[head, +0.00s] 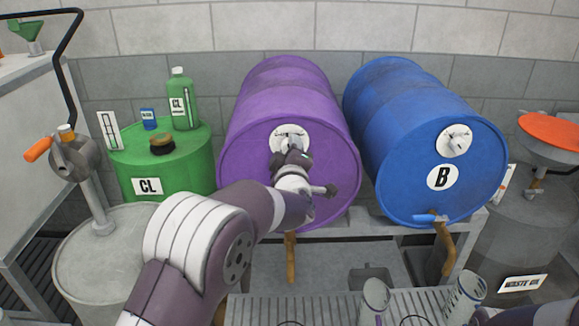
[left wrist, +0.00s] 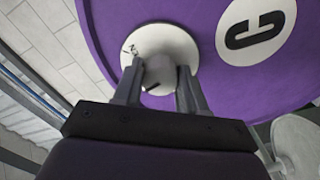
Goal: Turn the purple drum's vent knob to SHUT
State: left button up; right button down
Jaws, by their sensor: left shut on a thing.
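The purple drum (head: 288,95) lies on its side on a rack, its round face toward me. Its vent knob (left wrist: 158,75) sits on a white round dial plate (left wrist: 150,42) on that face. My left gripper (left wrist: 158,90) is shut on the knob, with one finger on each side of it; in the head view (head: 292,160) the gripper and wrist cover the knob and part of the plate. Dark lettering shows at the plate's edge, but I cannot read the knob's setting. My right gripper is not clearly in view.
A blue drum (head: 400,120) marked B, with its own white vent dial (head: 454,141), lies to the right. Grey cups (head: 375,297) stand on the grated shelf below. A white C label (left wrist: 256,30) is beside the dial.

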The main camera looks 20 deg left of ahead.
pick_arm(q)
jog(key=shift+d+f+n+b, duration=0.1)
jog(key=shift+f+n+b, duration=0.05)
jog(key=shift+n+b, duration=1.55)
jog(key=shift+f+n+b, duration=0.15)
jog(key=shift+n+b, duration=1.35)
jog(key=shift+b, duration=0.4)
jog(key=shift+r, duration=0.1)
jog(key=o, duration=1.1)
jog(key=shift+c, duration=0.2)
jog(key=shift+w+d+r, duration=0.1)
jog(key=shift+d, duration=0.05)
